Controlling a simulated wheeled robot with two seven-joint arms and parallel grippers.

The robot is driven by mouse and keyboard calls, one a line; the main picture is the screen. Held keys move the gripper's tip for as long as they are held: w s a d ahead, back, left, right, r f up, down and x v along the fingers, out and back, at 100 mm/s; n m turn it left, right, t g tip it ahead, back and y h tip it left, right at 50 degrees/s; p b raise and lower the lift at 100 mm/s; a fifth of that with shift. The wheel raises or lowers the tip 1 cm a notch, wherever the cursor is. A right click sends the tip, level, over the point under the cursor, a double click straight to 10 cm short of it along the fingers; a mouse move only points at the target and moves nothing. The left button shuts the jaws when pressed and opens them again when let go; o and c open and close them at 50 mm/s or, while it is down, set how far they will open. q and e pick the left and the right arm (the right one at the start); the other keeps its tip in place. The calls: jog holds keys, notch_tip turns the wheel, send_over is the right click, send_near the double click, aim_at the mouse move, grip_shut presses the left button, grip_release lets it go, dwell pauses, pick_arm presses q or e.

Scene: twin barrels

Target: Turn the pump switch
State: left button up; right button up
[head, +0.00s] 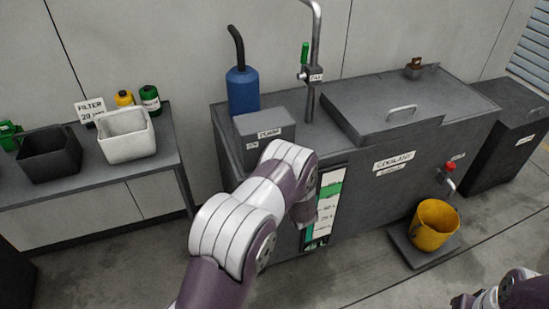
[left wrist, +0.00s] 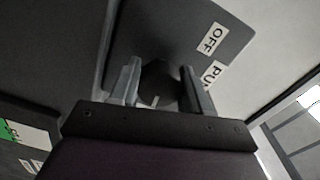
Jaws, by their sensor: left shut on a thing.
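The pump box (head: 264,133) is a grey box with a PUMP label on top of the coolant tank, left of its centre. In the left wrist view, its grey panel (left wrist: 180,35) shows an OFF label and a partly hidden second label. The pump switch (left wrist: 158,78) is a dark round knob on this panel. My left gripper (left wrist: 163,86) has its two fingers on either side of the knob and is shut on it. In the head view my left arm hides this gripper and the knob. Only part of my right arm shows at the lower right; its gripper is out of view.
The coolant tank (head: 370,170) carries a blue cylinder (head: 242,92), a vertical pipe with a green-handled valve (head: 304,54) and a lid (head: 380,103). A yellow bucket (head: 433,226) stands below a red-handled tap (head: 450,167). A side table (head: 80,185) with bins stands left.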

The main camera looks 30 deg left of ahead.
pick_arm(q)
jog(key=shift+f+m, duration=0.1)
jog(key=shift+m, duration=0.6)
jog(key=o, duration=1.1)
jog(key=shift+c, duration=0.2)
jog(key=v, duration=1.2)
jog(key=shift+s+d+p, duration=0.2)
jog(key=shift+d+p, duration=0.1)
jog(key=shift+p, duration=0.1)
